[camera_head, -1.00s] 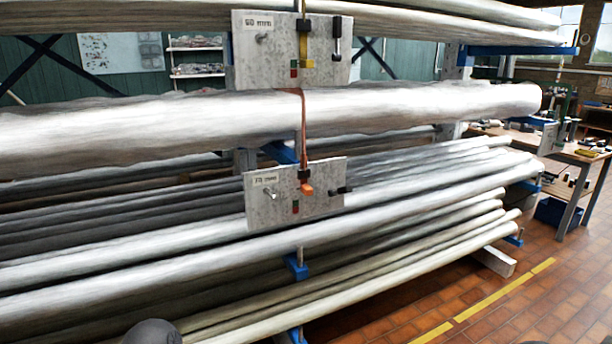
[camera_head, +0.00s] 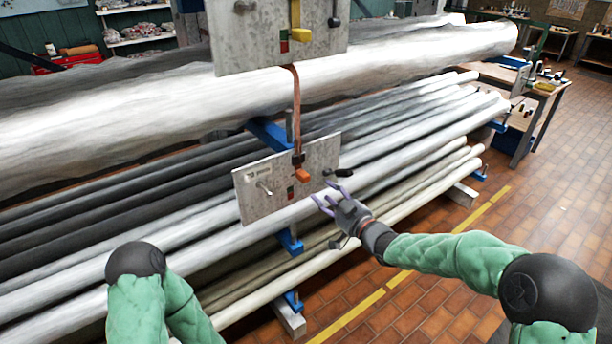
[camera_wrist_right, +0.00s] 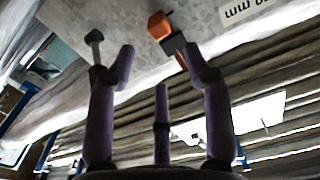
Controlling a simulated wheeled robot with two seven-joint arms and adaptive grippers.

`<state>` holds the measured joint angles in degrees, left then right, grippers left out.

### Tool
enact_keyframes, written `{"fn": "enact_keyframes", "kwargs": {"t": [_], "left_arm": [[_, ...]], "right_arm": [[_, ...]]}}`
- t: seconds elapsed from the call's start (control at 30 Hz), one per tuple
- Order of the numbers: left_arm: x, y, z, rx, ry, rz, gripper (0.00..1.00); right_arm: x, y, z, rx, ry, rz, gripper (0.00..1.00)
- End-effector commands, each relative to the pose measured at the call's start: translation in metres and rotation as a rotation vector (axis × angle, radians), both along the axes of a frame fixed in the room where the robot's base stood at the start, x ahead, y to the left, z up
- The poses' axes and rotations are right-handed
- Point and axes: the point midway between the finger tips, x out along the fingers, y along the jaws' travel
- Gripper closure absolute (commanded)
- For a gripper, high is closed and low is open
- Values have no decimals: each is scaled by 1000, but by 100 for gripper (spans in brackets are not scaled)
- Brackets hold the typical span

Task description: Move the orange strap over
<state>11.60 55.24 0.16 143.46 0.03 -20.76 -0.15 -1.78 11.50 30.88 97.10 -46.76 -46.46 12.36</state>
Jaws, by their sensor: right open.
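The orange strap (camera_head: 296,110) hangs down from the upper grey plate (camera_head: 230,40) across the big pale roll. Its lower end is an orange tip (camera_head: 302,174) in a dark holder on the lower grey plate (camera_head: 255,200). My right gripper (camera_head: 328,195) is open and empty, just right of and below the orange tip, near the plate's right edge. In the right wrist view, the orange tip (camera_wrist_right: 160,25) shows beyond the open fingers (camera_wrist_right: 160,58), apart from them. My left arm shows at the lower left; its gripper is out of view.
The lower plate carries a black-handled lever (camera_head: 339,172) close to my right fingers and a metal peg (camera_head: 264,187). Long pale rolls (camera_head: 420,150) lie on blue supports (camera_head: 290,242). A workbench (camera_head: 535,100) stands at the right; open brick floor lies before it.

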Motion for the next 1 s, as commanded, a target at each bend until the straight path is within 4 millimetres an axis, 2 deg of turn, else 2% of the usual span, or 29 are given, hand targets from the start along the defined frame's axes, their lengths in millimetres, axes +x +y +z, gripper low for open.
{"fn": "enact_keyframes", "kwargs": {"t": [0.3,0.5,0.7,0.97,1.0], "left_arm": [[0,0,-6,0,-1,0,100],[1,0,-8,0,-1,0,100],[1,0,-8,0,-1,0,100],[1,0,-8,0,-2,1,100],[1,0,-8,0,-2,1,100]], "right_arm": [[45,34,-2,0,1,1,49],[64,47,-1,0,1,-1,49],[72,53,0,2,1,-1,49],[73,53,0,1,2,-1,49],[73,53,0,1,2,-1,57]]}}
